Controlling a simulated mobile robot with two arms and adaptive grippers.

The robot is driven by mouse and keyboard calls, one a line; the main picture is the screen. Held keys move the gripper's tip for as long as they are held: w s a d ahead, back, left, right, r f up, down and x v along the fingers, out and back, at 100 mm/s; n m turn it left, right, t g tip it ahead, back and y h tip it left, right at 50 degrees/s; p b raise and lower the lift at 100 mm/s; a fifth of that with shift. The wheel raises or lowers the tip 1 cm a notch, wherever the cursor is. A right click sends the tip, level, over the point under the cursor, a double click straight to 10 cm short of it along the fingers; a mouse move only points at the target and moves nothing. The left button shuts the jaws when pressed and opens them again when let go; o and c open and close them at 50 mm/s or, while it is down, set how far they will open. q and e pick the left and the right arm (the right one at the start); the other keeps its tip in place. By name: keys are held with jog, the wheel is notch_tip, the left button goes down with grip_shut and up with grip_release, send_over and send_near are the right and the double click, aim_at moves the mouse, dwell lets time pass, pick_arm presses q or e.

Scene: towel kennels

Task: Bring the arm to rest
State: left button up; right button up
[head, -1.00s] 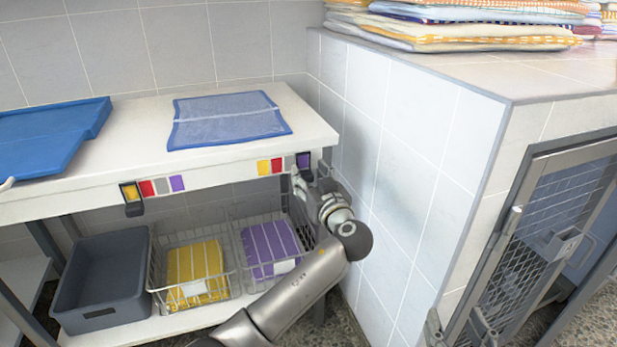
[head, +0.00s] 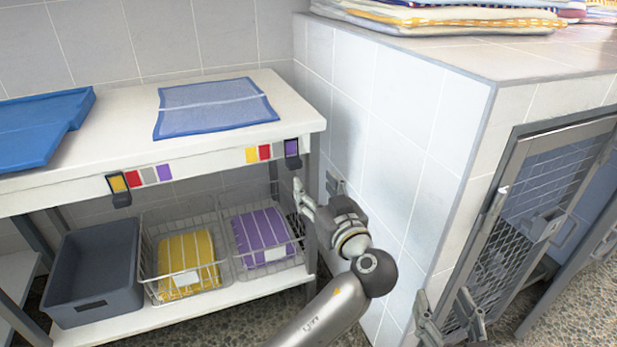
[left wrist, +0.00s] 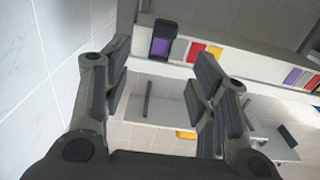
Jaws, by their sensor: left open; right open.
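My left gripper (head: 318,190) is open and empty. In the head view it shows just right of the shelf's front corner, below the tabletop edge, beside the white tiled wall. Its jaws are spread wide in the left wrist view (left wrist: 163,60), with nothing between them. A dark slider frames the purple patch (head: 291,147) on the right label strip; the gripper is apart from it. My right gripper (head: 443,303) is open at the lower right, in front of the kennel side. Only its end shows.
The white shelf table (head: 98,168) bears a blue tray (head: 35,135) and a blue towel (head: 215,108). Below are a grey bin (head: 95,312) and wire baskets with yellow (head: 188,262) and purple (head: 262,235) towels. The tiled kennel block (head: 400,150) and mesh door (head: 535,215) bound the right.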

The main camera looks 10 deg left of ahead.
pick_arm(q)
jog(key=shift+s+d, duration=0.25)
jog(key=shift+s, duration=0.15)
